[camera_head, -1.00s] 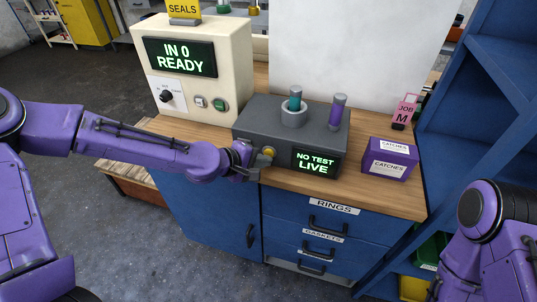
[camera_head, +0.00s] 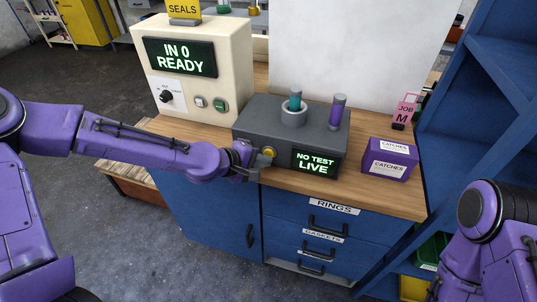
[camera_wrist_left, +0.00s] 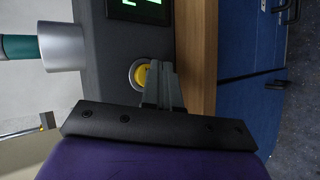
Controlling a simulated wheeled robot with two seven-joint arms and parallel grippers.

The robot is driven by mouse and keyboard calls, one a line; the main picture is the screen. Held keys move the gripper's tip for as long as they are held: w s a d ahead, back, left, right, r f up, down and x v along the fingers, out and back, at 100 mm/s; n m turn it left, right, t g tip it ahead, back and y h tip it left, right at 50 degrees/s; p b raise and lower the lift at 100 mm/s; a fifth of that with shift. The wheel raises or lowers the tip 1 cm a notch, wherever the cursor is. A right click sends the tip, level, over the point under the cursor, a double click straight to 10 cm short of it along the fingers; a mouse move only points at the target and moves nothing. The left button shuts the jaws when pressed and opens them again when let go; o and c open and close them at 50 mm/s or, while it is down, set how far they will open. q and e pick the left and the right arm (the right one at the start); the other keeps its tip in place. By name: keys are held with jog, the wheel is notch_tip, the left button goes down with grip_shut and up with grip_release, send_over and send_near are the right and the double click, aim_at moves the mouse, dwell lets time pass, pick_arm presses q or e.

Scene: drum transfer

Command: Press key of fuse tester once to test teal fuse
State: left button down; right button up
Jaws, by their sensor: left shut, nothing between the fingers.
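The fuse tester (camera_head: 262,118) is a dark grey box on the wooden counter. Its display (camera_head: 316,163) reads "NO TEST LIVE". The teal fuse (camera_head: 295,98) stands upright in the round grey socket on top; it also shows at the left of the left wrist view (camera_wrist_left: 18,47). The yellow round key (camera_head: 269,152) is on the tester's front face, left of the display. My left gripper (camera_head: 264,158) is shut and empty, with its tips right at the key. In the left wrist view the fingertips (camera_wrist_left: 158,70) overlap the key's edge (camera_wrist_left: 138,75); I cannot tell whether they touch it.
A purple fuse (camera_head: 336,113) stands on the tester's right side. A purple "CATCHES" box (camera_head: 389,160) and a pink "JOB M" tag (camera_head: 405,111) are to the right. A cream machine (camera_head: 232,70) reading "IN 0 READY" stands left. Blue shelving (camera_head: 490,90) bounds the right.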

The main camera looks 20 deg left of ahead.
pick_arm(q)
jog(key=shift+w, duration=0.1)
dwell(0.5)
jog(key=shift+w, duration=0.35)
jog(key=shift+s, duration=0.4)
jog(key=s+p, duration=0.2)
jog(key=s, duration=0.4)
jog(key=shift+a, duration=0.15)
